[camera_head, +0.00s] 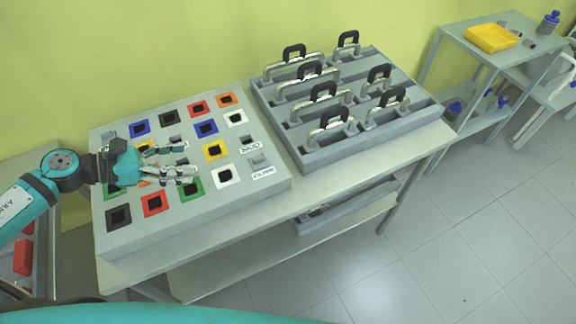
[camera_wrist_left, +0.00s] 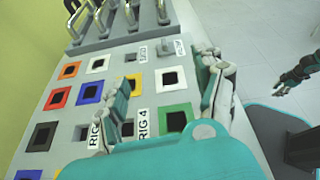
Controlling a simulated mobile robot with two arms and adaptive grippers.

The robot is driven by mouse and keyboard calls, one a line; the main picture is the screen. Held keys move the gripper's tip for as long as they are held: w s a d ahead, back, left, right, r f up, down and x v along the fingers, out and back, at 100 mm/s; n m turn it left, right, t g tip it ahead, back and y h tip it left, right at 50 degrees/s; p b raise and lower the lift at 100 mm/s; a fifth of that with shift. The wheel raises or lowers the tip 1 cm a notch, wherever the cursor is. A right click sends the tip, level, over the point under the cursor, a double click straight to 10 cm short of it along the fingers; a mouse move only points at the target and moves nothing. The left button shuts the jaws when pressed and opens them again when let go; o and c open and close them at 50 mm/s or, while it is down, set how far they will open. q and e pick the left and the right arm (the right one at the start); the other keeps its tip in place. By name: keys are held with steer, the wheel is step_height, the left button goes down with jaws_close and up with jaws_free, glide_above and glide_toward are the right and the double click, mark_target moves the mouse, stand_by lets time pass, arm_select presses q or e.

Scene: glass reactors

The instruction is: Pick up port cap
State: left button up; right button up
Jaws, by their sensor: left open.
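My left gripper (camera_head: 190,161) is open above the grey board (camera_head: 150,232) of coloured square frames with dark openings. Nothing shows between its fingers. A small grey piece (camera_head: 258,161) stands on the board by a label, right of the gripper. I cannot tell for sure which piece is the port cap. The gripper hides part of the board's middle. What looks like my right gripper (camera_wrist_left: 297,72) shows at the wrist view's right edge; its jaws are unclear.
A grey rack (camera_head: 310,158) with several black-handled metal pieces stands right of the board on the same table. A shelf unit (camera_head: 475,55) at the right holds a yellow tray (camera_head: 490,38). A green wall is behind the table. The floor at front right is clear.

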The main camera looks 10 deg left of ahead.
arm_select(q)
steer(key=shift+w+d+f+m, duration=0.15)
steer(key=shift+d+m, duration=0.15)
steer(key=shift+d, duration=0.1)
steer(key=shift+w+d+f+m, duration=0.1)
steer(key=shift+d+m, duration=0.2)
steer(key=shift+d, duration=0.05)
steer(key=p, duration=0.3)
glide_toward(255, 158)
steer(key=x, duration=0.3)
steer(key=shift+w+r, duration=0.25)
steer(key=shift+w, duration=0.05)
steer(key=shift+w+d+f, duration=0.25)
steer(key=shift+d, duration=0.2)
steer(key=p+x, duration=0.2)
steer(key=x, duration=0.2)
steer(key=shift+s+d+f, duration=0.15)
steer(key=shift+d+f, duration=0.25)
steer(key=shift+f, duration=0.05)
steer(key=shift+c, duration=0.4)
